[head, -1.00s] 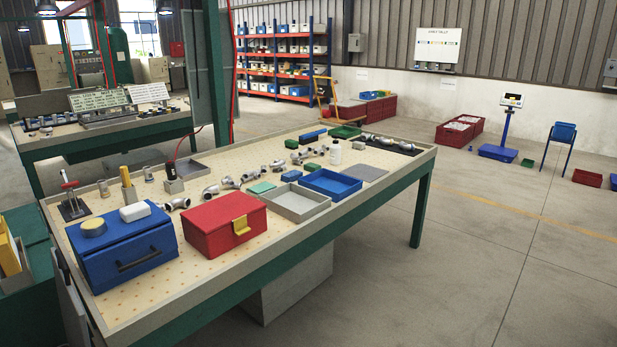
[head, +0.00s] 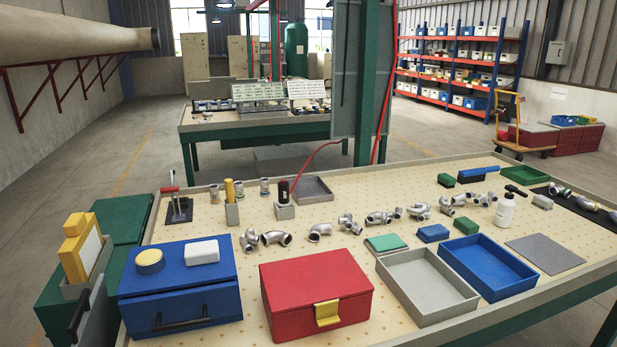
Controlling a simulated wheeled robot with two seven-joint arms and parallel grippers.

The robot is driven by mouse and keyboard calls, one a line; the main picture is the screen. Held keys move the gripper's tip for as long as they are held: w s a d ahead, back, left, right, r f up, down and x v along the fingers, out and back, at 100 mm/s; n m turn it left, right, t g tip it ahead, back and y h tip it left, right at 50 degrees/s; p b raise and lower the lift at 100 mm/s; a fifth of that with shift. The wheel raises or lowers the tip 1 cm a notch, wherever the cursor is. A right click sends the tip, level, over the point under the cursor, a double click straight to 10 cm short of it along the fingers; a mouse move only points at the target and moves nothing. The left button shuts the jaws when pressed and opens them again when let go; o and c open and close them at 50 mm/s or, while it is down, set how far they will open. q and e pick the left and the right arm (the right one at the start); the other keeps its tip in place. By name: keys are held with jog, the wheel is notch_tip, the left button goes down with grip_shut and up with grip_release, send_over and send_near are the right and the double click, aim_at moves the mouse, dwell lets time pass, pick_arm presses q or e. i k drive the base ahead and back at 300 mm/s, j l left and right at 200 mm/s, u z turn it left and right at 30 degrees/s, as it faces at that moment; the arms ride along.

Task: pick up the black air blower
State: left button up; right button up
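An upright black tool with a red band, which looks like the air blower (head: 284,191), stands in a small grey holder (head: 285,212) toward the back of the pegboard-topped table, left of its middle. A red hose (head: 318,155) runs close by it and up toward the green post. The tool's lower end is hidden in the holder. Neither of my grippers shows in the head view.
A grey tray (head: 312,178) lies right behind the holder. A yellow-topped tool (head: 230,190) in another holder stands to its left. Several metal pipe fittings (head: 275,239) lie in front. A blue box (head: 180,285) and a red box (head: 315,290) stand along the near edge.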

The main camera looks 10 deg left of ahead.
aim_at(283, 202)
jog(key=i+l+u, duration=0.5)
jog(key=l, duration=0.15)
jog(key=i+l+u, duration=0.15)
jog(key=l+u, duration=0.15)
jog(key=l, duration=0.1)
